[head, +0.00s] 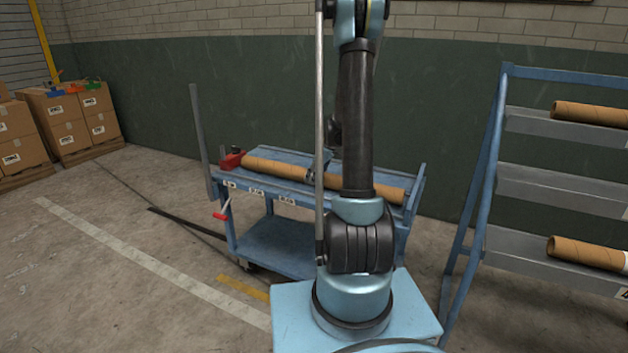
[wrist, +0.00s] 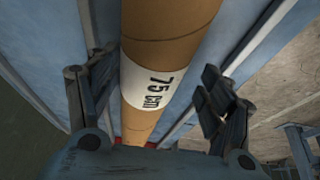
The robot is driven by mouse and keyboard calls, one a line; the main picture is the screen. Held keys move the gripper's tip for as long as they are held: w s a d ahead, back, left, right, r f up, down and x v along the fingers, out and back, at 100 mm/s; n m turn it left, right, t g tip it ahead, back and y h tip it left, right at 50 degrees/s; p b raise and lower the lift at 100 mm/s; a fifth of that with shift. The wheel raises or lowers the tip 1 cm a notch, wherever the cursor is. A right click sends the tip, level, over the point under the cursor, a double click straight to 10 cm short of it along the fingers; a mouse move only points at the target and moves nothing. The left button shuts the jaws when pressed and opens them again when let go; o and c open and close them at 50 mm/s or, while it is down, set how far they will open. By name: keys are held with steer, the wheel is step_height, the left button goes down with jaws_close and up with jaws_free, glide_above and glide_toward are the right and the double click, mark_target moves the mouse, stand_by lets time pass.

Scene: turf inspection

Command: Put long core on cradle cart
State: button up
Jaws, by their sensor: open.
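The long core, a brown cardboard tube (head: 275,167), lies lengthwise on top of the blue cradle cart (head: 275,246). In the wrist view the core (wrist: 167,20) runs between my fingers and carries a white band reading "75 cm". My gripper (wrist: 152,75) is open, with one finger on each side of the core; I cannot tell whether either touches it. In the head view my arm hides part of the core, and my gripper is mostly hidden near its middle.
A blue rack (head: 548,183) with grey shelves stands at the right, holding an upper tube (head: 590,113) and a lower tube (head: 585,252). Cardboard boxes (head: 72,122) stand on pallets at the far left. A red clamp (head: 232,160) sits at the cart's left end. The left floor is mostly clear.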

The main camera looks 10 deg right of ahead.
steer(key=v, duration=0.9)
steer(key=shift+r, duration=0.2)
steer(key=shift+s+d+r, duration=0.1)
steer(key=shift+s+r, duration=0.2)
steer(key=shift+r, duration=0.1)
steer(key=s+a+r+m+h, duration=0.1)
steer(key=s+a+r+m, duration=0.15)
steer(key=s, duration=0.75)
steer(key=s+a+r+m+h, duration=0.1)
steer(key=s+a+r+m, duration=0.15)
steer(key=s, duration=0.75)
steer(key=s+f+m, duration=0.2)
steer(key=s+f, duration=0.1)
steer(key=s, duration=0.7)
steer(key=s+f+m+h, duration=0.1)
steer(key=s+f+m, duration=0.2)
steer(key=s, duration=0.7)
steer(key=shift+m+h, duration=0.3)
steer(key=shift+s+d, duration=0.1)
steer(key=shift+w+f, duration=0.15)
steer(key=shift+w, duration=0.3)
